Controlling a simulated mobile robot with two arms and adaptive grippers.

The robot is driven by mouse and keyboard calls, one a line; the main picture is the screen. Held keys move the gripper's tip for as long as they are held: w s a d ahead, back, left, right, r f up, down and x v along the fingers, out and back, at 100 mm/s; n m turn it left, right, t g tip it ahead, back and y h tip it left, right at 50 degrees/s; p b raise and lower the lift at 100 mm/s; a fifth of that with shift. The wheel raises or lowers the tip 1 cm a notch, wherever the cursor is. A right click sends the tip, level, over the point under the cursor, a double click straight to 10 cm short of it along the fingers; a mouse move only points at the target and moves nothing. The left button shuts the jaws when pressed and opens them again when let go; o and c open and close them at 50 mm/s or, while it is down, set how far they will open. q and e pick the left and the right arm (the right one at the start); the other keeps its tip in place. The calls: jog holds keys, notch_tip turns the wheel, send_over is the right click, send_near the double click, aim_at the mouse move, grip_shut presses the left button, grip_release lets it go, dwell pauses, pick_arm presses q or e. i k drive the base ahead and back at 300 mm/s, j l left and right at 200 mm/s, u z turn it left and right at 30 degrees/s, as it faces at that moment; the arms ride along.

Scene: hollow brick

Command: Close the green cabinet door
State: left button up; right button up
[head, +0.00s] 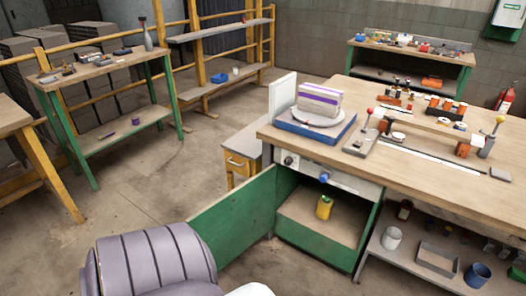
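The green cabinet door (236,214) stands wide open. It swings out to the left from the left front edge of the green cabinet (324,246) under the wooden workbench. Its lower outer end is hidden behind a grey ribbed shape at the bottom of the head view. Inside the open cabinet, a yellow and green container (324,207) stands on the shelf. A grey panel with knobs (326,175) is above the opening. Neither of my grippers shows in the head view.
The grey ribbed shape (150,262) may be part of me; I cannot tell. The workbench top (430,190) carries a blue-based device (315,128) and tools. A lower shelf with cups and a tray (438,260) is right of the cabinet. Open concrete floor (150,195) lies left of the door.

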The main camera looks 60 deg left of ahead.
aim_at(231, 225)
jog(key=j, duration=0.55)
jog(key=k+j, duration=0.15)
jog(key=j, duration=0.4)
jog(key=j+z, duration=0.1)
jog(key=j, duration=0.5)
jog(key=k+j, duration=0.15)
jog(key=j, duration=0.4)
jog(key=k+j, duration=0.1)
jog(key=j, duration=0.45)
jog(key=k+j, duration=0.1)
jog(key=j, duration=0.45)
jog(key=k+j+z, duration=0.1)
jog(key=j, duration=0.45)
jog(key=k+j, duration=0.1)
jog(key=j, duration=0.45)
